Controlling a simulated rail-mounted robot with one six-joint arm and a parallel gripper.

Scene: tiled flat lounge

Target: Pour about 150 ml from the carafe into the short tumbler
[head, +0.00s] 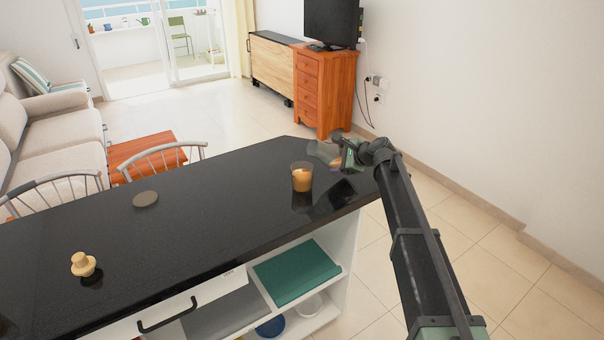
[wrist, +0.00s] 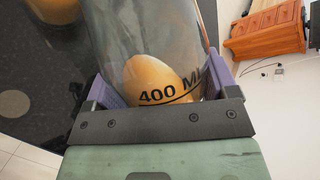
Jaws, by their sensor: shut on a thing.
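My gripper (head: 346,160) is at the right end of the dark counter. It is shut on the clear glass carafe (head: 322,151), holding it tilted well over, its far end pointing left above the counter. In the wrist view, the gripper's purple pads (wrist: 165,88) press both sides of the carafe (wrist: 145,38). Orange liquid and a "400 ML" mark show near the gripper. The short tumbler (head: 302,177) stands upright on the counter, left of the carafe and nearer the camera, with orange liquid inside. Part of the tumbler (wrist: 54,10) shows in the wrist view. No stream is visible.
Open shelves are below. Metal chairs (head: 168,158) stand along the far side. The middle counter is clear.

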